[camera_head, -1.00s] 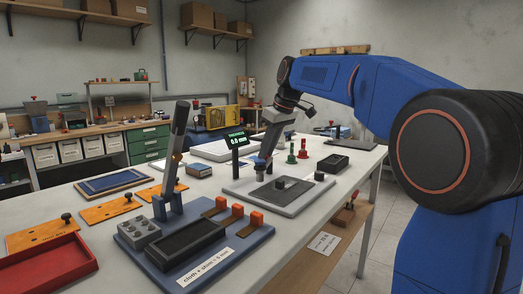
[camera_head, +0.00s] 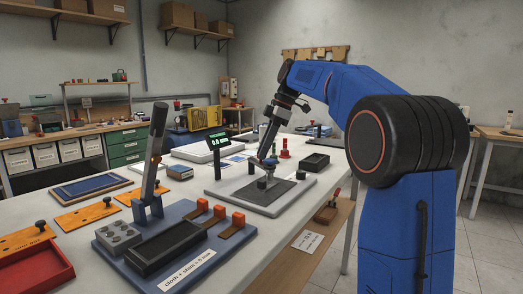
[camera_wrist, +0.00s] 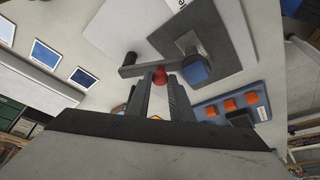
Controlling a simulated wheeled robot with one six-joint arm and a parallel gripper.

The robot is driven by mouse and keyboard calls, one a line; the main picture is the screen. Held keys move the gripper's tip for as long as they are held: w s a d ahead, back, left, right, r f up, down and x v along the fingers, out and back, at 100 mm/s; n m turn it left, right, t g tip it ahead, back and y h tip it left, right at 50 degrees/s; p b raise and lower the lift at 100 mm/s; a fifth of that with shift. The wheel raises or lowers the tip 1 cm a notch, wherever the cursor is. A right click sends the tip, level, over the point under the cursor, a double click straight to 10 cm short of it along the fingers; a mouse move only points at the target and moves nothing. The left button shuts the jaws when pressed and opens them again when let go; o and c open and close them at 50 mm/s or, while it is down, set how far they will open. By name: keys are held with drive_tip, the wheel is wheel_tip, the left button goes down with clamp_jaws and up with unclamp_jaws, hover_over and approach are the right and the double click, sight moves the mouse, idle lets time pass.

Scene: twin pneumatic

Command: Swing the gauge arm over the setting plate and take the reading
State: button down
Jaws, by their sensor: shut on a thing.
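The gauge stands on a pale grey base (camera_head: 223,194) with a dark square plate (camera_head: 284,191) on top. The gauge arm (camera_head: 268,163) is a grey piece at the dark plate's rear edge. In the wrist view the gauge arm (camera_wrist: 138,69) is a flat bar with a rounded end and a dark blue-faced cylinder at the other end, over or beside the dark plate; I cannot tell its height. My gripper (camera_head: 264,155) is shut at a red knob (camera_wrist: 159,75) by the bar, its fingers partly hiding it. The green-digit display (camera_head: 218,141) stands behind; its digits are too small to read surely.
A blue fixture (camera_head: 190,240) with orange-tipped clamps and an upright lever stands in front left. Orange plates (camera_head: 88,216) and a red tray (camera_head: 35,272) lie left.

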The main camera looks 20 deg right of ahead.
drive_tip(key=shift+d, duration=0.1)
idle(0.4)
drive_tip(key=c, duration=1.9)
unclamp_jaws()
drive_tip(key=shift+o, duration=0.2)
